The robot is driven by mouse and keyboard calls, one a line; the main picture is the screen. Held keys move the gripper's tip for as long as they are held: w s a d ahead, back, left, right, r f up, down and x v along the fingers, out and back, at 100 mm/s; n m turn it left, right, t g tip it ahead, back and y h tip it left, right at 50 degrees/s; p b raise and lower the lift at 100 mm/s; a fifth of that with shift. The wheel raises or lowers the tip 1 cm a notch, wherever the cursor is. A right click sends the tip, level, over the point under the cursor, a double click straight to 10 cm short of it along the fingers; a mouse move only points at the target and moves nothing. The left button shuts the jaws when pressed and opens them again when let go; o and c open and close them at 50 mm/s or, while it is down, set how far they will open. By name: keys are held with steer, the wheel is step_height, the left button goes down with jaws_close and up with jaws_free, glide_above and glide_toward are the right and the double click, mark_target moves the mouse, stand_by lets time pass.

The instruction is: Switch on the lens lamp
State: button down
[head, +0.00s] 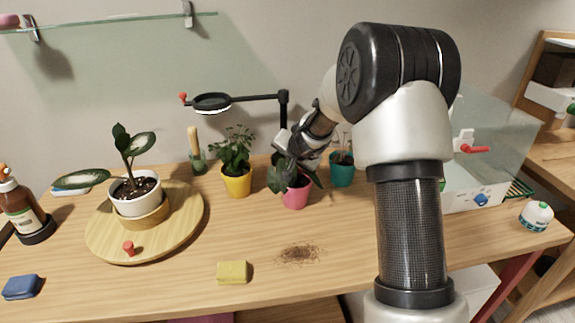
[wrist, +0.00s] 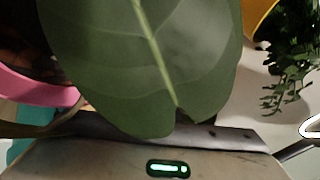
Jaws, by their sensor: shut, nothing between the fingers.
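The lens lamp (head: 212,103) stands at the back of the table. Its round black head has a white ring beneath, a red knob (head: 183,97) at its left end, and a dark arm running right to a post (head: 284,100). Part of a bright white ring also shows at the right edge of the wrist view (wrist: 312,128); I cannot tell if it is lit. My gripper (head: 287,172) is shut and empty, low beside the post, among the leaves of the pink-potted plant (head: 295,193). The post's foot and any switch there are hidden. A big leaf (wrist: 150,60) fills much of the wrist view.
A yellow-potted plant (head: 237,182) stands left of my gripper, a teal pot (head: 342,170) right. A white-potted plant (head: 137,195) sits on a round wooden board (head: 105,240). A yellow sponge (head: 232,272) and spilled soil (head: 299,254) lie in front. A glass shelf (head: 110,22) hangs above.

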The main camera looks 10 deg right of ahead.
step_height(320, 180, up, 6)
steer(key=p, duration=0.5)
steer(key=shift+r+p, duration=0.25)
steer(key=shift+p, duration=0.05)
steer(key=shift+w+d, duration=0.1)
stand_by(0.9)
